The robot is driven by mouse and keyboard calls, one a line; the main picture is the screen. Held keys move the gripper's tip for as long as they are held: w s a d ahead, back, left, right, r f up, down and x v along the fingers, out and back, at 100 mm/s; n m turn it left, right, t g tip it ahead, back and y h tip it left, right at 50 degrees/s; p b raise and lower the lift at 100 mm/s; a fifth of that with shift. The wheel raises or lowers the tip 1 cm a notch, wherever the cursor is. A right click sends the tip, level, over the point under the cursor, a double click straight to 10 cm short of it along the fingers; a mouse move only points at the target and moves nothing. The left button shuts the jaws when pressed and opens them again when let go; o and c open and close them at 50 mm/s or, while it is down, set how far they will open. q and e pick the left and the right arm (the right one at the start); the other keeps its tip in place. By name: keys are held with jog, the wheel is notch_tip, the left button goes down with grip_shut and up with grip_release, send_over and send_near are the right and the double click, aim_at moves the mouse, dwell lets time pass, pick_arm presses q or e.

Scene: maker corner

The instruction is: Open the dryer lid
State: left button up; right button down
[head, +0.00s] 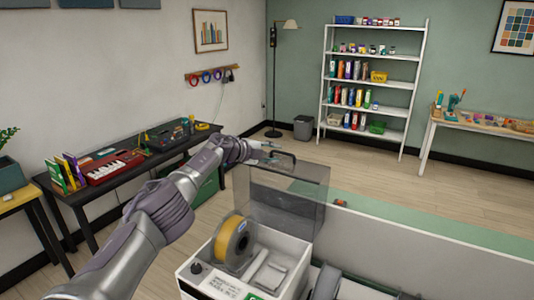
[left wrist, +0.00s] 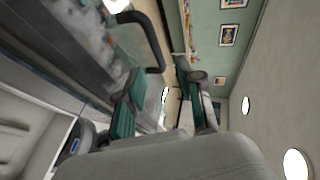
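The dryer (head: 245,270) is a white box at the bottom centre of the head view, with a yellow spool (head: 233,240) inside. Its clear smoky lid (head: 290,200) stands raised, roughly upright, at the far side of the box. A black handle (head: 284,154) is at the lid's top edge; it also shows in the left wrist view (left wrist: 152,42). My left gripper (head: 264,148) is beside the handle, at its left. In the left wrist view its fingers (left wrist: 162,78) are apart, with the handle outside the gap. Whether a finger touches the handle is unclear. My right gripper is not in view.
A dark table (head: 130,165) with a red keyboard (head: 112,167) stands at the left. A low pale panel with a green top (head: 400,237) runs right of the dryer. Shelves (head: 372,85) and another table (head: 480,123) stand at the back.

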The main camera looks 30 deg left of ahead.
pick_arm(q)
jog(key=shift+s+a+r, duration=0.1)
jog(key=shift+s+a, duration=0.25)
jog(key=shift+a, duration=0.05)
jog(key=v, duration=1.1)
jog(key=shift+d+r, duration=0.15)
jog(key=shift+d, duration=0.05)
